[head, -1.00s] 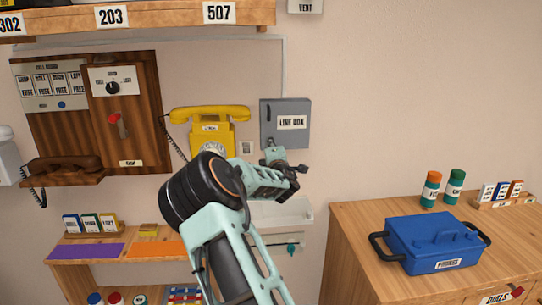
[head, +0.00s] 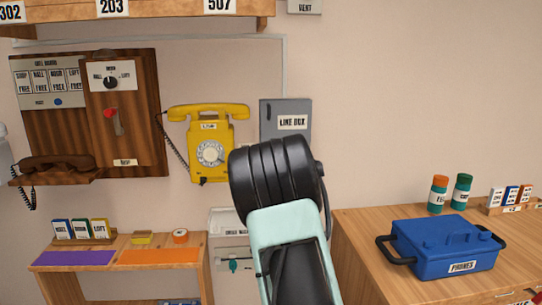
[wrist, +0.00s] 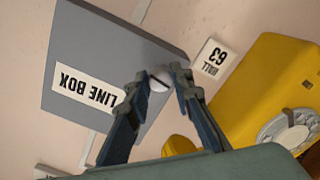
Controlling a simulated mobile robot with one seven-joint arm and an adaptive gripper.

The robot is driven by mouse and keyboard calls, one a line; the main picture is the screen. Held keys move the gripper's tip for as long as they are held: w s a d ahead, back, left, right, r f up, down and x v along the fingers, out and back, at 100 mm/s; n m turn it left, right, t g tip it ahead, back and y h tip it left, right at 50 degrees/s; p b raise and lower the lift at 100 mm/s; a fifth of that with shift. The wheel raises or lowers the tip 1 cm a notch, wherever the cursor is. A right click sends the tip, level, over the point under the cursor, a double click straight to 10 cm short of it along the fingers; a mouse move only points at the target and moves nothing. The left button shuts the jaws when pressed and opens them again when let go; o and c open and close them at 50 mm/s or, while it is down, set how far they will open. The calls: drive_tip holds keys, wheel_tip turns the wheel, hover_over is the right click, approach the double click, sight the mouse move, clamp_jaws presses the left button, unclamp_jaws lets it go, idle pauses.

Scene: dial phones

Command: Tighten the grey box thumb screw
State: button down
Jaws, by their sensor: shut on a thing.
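The grey line box (head: 301,110) hangs on the wall right of the yellow phone; my arm covers its lower part in the head view. In the wrist view the grey box (wrist: 85,45) shows with its "LINE BOX" label (wrist: 88,87) upside down. A round silvery thumb screw (wrist: 159,82) sits near the box's edge. My gripper (wrist: 160,75) has its two fingertips closed around the screw, one on each side. In the head view my gripper is hidden behind my arm.
The yellow dial phone (head: 209,145) is close by on the wall, and its body (wrist: 265,85) is near my right finger in the wrist view. A small "HALL 63" plate (wrist: 212,58) is beside the box. A blue case (head: 444,245) stands on the right cabinet.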

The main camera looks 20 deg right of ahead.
drive_tip(key=shift+a+m+b, duration=0.1)
drive_tip(key=shift+m+b, duration=3.95)
drive_tip(key=shift+m, duration=3.75)
drive_tip(key=c, duration=1.7)
unclamp_jaws()
drive_tip(key=v, duration=1.2)
drive_tip(key=shift+r, duration=0.1)
